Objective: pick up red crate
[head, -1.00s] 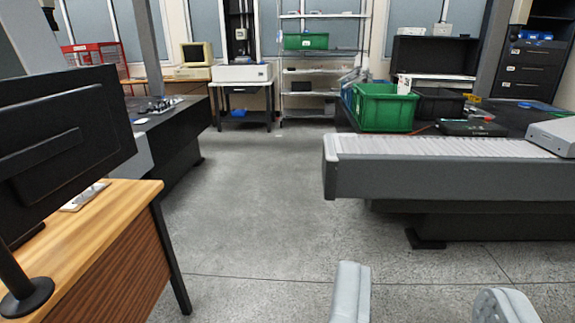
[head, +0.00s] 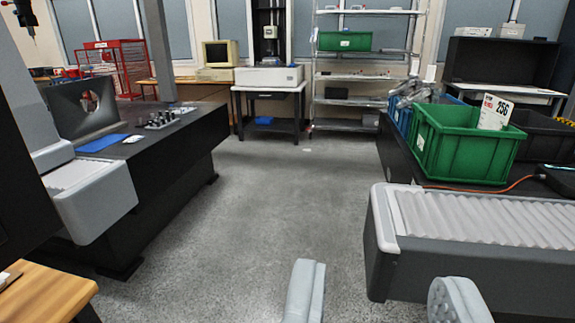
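I see no solid red crate in view. The only large red item is a red wire cage (head: 124,66) at the far left back, standing beyond the dark machine table. A large green crate (head: 466,147) sits on the dark table at the right, with a white card marked 25G (head: 495,112) standing up in it. My gripper (head: 380,275) shows at the bottom, its two grey fingers wide apart with only floor and the corner of a machine beam behind them. It is open and empty, far from the cage.
A grey beam with ribbed bellows (head: 490,222) juts in at the right. A dark machine table (head: 165,160) stands at the left, and a wooden desk (head: 45,295) at lower left. Clear floor (head: 280,200) runs between them to the shelf rack (head: 365,50) at the back.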

